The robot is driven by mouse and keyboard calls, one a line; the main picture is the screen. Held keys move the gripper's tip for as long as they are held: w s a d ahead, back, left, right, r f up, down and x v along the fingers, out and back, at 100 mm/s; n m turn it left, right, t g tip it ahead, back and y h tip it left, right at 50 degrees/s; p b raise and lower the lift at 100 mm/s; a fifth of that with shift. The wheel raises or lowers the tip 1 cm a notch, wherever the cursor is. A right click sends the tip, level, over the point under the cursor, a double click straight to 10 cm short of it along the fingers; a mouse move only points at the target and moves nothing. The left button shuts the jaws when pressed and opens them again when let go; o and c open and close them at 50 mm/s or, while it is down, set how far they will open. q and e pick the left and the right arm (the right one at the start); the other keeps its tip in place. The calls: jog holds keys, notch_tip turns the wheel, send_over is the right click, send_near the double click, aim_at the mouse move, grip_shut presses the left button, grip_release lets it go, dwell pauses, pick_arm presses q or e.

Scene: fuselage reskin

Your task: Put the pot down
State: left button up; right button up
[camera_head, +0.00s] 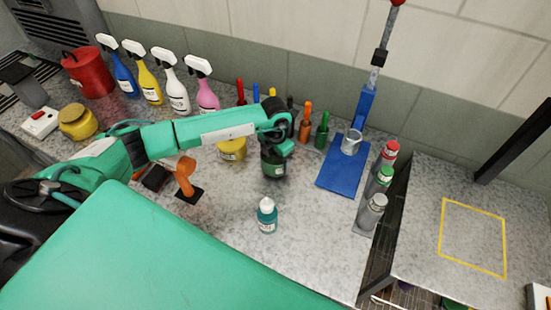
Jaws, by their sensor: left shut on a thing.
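My left arm reaches in from the left, and its gripper (275,138) points down at the middle of the bench. It is shut on a dark green pot (273,163), whose upper part the gripper hides. I cannot tell whether the pot's base touches the bench. A yellow pot (232,150) stands just left of it, partly behind my arm. Another yellow pot (77,122) stands at the far left. My right gripper is not in view.
Spray bottles (177,90) line the back. A yellow-outlined square (473,238) marks the right table.

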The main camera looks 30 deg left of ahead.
pick_arm(q)
jog(key=shift+f, duration=0.45)
jog(key=shift+d+f, duration=0.1)
jog(key=shift+f, duration=0.1)
jog(key=shift+f, duration=0.1)
jog(key=o, duration=1.4)
jog(key=shift+s, duration=0.1)
